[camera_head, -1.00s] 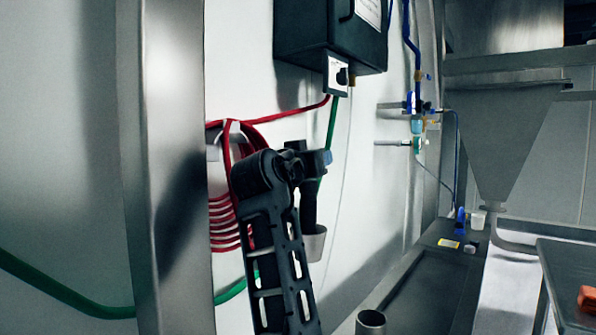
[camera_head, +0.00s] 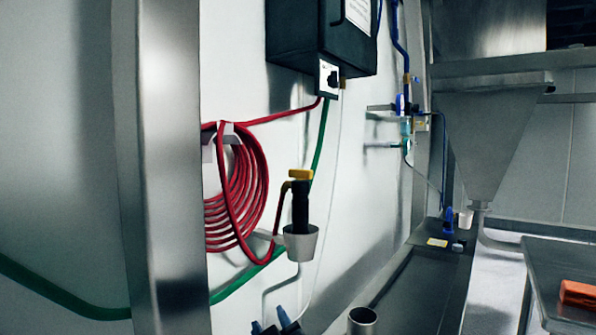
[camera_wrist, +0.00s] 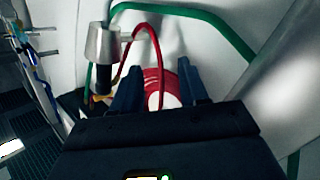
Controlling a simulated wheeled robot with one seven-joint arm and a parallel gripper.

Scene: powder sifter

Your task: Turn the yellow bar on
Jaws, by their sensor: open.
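The yellow bar (camera_head: 301,174) sits on top of a black nozzle (camera_head: 300,208) standing upright in a grey cup (camera_head: 300,243) on the wall. In the wrist view, turned upside down, the yellow bar (camera_wrist: 103,97) is partly visible below the cup (camera_wrist: 102,44), left of my fingers. My gripper (camera_head: 272,325) shows only its blue-tipped fingers at the bottom of the head view, below the cup. In the wrist view my gripper (camera_wrist: 160,85) is open and empty, its fingers apart with the red hose behind them.
A coiled red hose (camera_head: 240,190) hangs left of the cup. A green hose (camera_head: 70,303) runs along the wall. A black box (camera_head: 320,35) with a switch is above. A steel post (camera_head: 165,170) stands at left. A metal tube (camera_head: 362,320) stands at the bottom.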

